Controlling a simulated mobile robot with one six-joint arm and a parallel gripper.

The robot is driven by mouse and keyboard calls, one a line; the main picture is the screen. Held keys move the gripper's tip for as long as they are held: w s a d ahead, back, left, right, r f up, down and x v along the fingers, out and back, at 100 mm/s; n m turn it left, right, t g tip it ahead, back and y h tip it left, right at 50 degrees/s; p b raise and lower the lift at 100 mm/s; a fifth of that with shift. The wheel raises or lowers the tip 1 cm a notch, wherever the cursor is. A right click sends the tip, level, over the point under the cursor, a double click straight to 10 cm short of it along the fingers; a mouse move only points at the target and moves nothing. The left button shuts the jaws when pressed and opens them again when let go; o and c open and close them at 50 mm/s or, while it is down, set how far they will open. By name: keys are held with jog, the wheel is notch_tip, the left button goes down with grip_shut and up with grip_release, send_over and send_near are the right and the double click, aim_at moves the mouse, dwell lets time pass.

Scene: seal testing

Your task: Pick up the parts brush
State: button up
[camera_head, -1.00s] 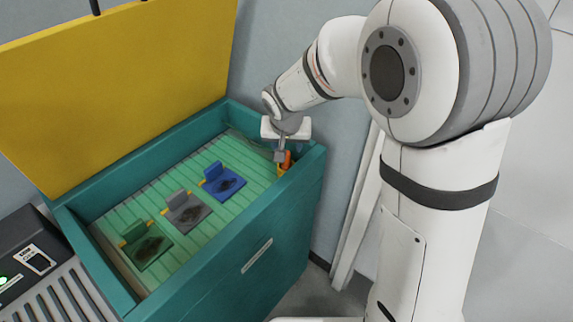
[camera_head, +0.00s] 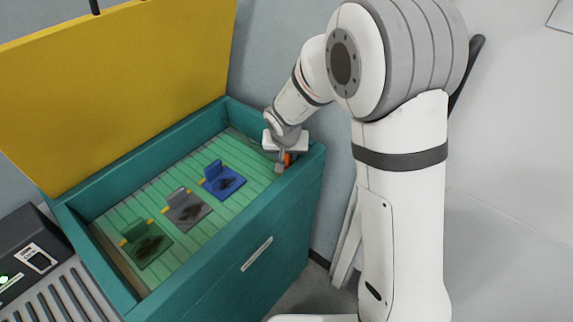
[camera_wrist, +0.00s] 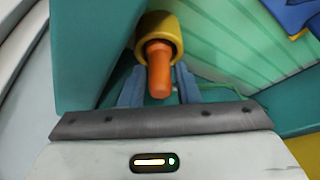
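The parts brush shows as an orange handle (camera_wrist: 159,72) rising out of a yellow ring-shaped holder (camera_wrist: 160,28) in the wrist view. In the head view a bit of the orange handle (camera_head: 288,158) shows beside my gripper, at the right back corner of the teal tank (camera_head: 225,235). My gripper (camera_wrist: 160,84) has one finger on each side of the handle. Narrow gaps show between fingers and handle, so it looks open around it. The brush's lower part and bristles are hidden.
The tank's yellow lid (camera_head: 115,95) stands raised. On the green slatted floor are a blue (camera_head: 223,180), a grey (camera_head: 186,209) and a green (camera_head: 145,244) part, each with dark smudges. The tank walls are close to my gripper.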

grip_shut()
jog(key=shift+r, duration=0.1)
notch_tip(320, 180, up, 10)
jog(key=shift+f, duration=0.1)
dwell(0.4)
